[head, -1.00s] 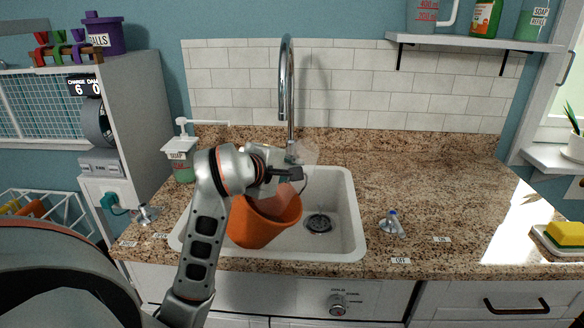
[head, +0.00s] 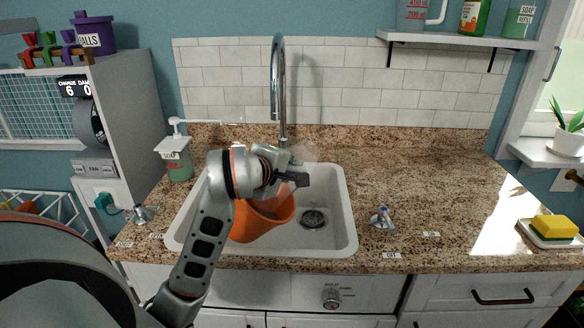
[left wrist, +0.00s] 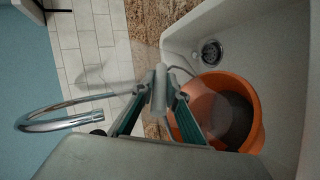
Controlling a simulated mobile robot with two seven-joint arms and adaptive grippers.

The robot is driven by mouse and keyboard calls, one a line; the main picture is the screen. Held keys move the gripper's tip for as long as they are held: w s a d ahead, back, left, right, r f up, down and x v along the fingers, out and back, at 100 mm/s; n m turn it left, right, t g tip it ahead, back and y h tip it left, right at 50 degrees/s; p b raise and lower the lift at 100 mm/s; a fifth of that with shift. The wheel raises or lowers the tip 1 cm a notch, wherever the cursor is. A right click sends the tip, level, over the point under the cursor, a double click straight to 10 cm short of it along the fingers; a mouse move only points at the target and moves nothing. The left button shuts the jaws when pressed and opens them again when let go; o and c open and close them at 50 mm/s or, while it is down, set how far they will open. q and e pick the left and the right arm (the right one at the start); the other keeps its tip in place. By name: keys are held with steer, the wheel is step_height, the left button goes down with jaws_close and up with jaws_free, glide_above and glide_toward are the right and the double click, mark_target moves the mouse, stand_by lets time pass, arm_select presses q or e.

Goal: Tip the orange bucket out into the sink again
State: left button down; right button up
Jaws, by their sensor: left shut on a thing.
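The orange bucket (head: 262,224) is in the left part of the white sink (head: 340,235), tilted with its mouth to the upper right. It also shows in the left wrist view (left wrist: 255,95), where I see into its mouth; the inside is dark grey and I cannot tell what it holds. My left gripper (head: 299,181) is above the bucket's mouth. In the left wrist view, the fingers (left wrist: 158,90) are closed on a pale grip that appears to be the bucket's handle. The drain (head: 313,219) lies uncovered right of the bucket. My right gripper is not in view.
The tall faucet (head: 279,90) rises behind the gripper, close to it. A soap dispenser (head: 177,160) stands left of the sink. Tap knobs stand at left (head: 143,213) and right (head: 382,218). The counter right of the sink is mostly clear, with a sponge (head: 555,228) at far right.

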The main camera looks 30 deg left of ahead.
arm_select(q)
steer(key=shift+r, duration=0.15)
steer(key=shift+w+d+m+y+p, duration=0.35)
steer(key=shift+d+p, duration=0.2)
steer(key=shift+p, duration=0.55)
steer(key=shift+d+m+p, duration=0.25)
steer(key=shift+p, duration=0.05)
steer(key=shift+d, duration=0.1)
stand_by(0.3)
